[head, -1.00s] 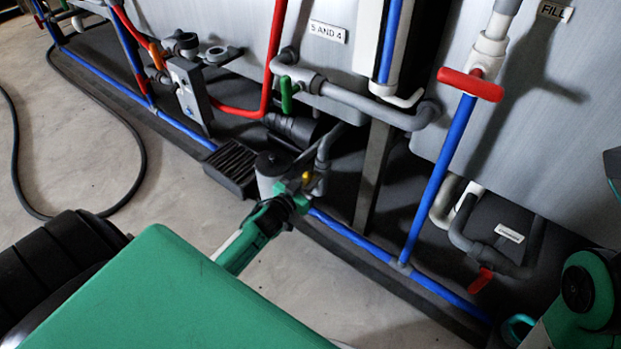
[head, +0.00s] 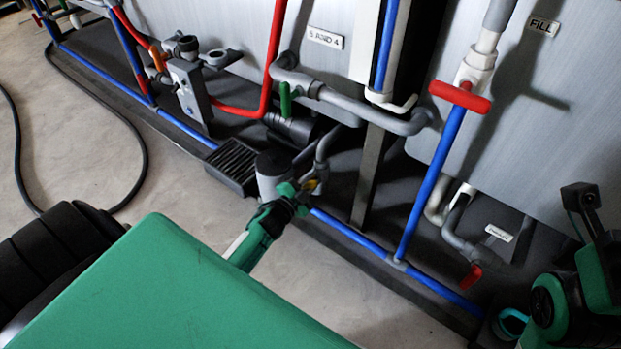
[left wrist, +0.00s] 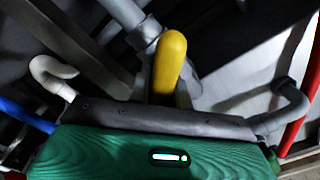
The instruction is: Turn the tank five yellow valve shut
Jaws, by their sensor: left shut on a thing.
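The yellow valve handle (head: 313,185) is low on a grey pipe beside a grey cylinder, near the middle of the head view. My left gripper (head: 302,194) reaches it from the front and is shut on it, hiding part of it. In the left wrist view the yellow handle (left wrist: 170,62) stands up behind the dark edge of my gripper; its lower end is hidden. My right arm is at the lower right of the head view; its fingers cannot be made out.
A blue pipe (head: 352,235) runs along the floor just right of the valve. A black grated box (head: 233,165) stands to its left. A green-handled valve (head: 285,100) and a red-handled valve (head: 460,96) are above. The floor in front is clear apart from a black hose (head: 143,155).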

